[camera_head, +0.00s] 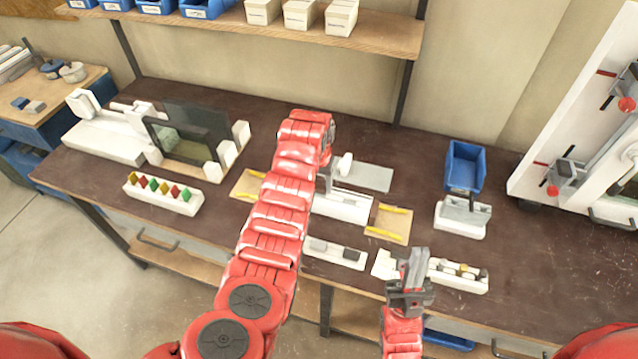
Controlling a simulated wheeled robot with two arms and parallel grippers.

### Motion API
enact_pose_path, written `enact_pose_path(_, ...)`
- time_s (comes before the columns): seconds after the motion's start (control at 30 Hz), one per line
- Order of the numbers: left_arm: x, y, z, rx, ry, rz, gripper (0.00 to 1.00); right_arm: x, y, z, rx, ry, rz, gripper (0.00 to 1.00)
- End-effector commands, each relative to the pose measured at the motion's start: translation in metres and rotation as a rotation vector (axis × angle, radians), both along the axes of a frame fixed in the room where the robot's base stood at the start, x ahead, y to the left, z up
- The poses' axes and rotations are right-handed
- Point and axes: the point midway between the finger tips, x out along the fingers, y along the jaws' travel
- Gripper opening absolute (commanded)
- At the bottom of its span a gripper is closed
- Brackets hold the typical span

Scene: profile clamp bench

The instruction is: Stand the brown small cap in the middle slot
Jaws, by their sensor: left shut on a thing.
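My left gripper (325,180) points down over the white fixture (344,207) in the middle of the bench. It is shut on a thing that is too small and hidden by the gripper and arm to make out. My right gripper (412,262) is lower right, in front of a white rack (462,284) holding several small caps in dark, yellowish and grey tones. Its fingers are close together, and I cannot tell whether they are shut. I cannot make out a brown cap for certain. The middle slot cannot be picked out.
A white strip with grey blocks (334,253) lies at the front edge. Yellow-edged pads (393,225) flank the fixture, with a grey plate (366,176) behind. A blue bin (465,167) stands right. A rack of coloured pieces (165,194) stands left. The bench's right front is clear.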

Motion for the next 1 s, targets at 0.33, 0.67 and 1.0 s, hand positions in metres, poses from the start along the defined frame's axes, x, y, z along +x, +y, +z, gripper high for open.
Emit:
enact_pose_path(0.33,0.0,0.0,-0.004,0.0,0.001,0.0,0.05,0.0,0.0,-0.003,0.0,0.0,0.0,0.0)
enact_pose_path(0.67,0.0,0.0,-0.014,0.0,0.001,0.0,0.05,0.0,0.0,-0.01,0.0,0.0,0.0,0.0)
enact_pose_path(1.0,0.0,0.0,-0.013,0.0,0.001,0.0,0.9,0.0,0.0,-0.008,0.0,0.0,0.0,0.0)
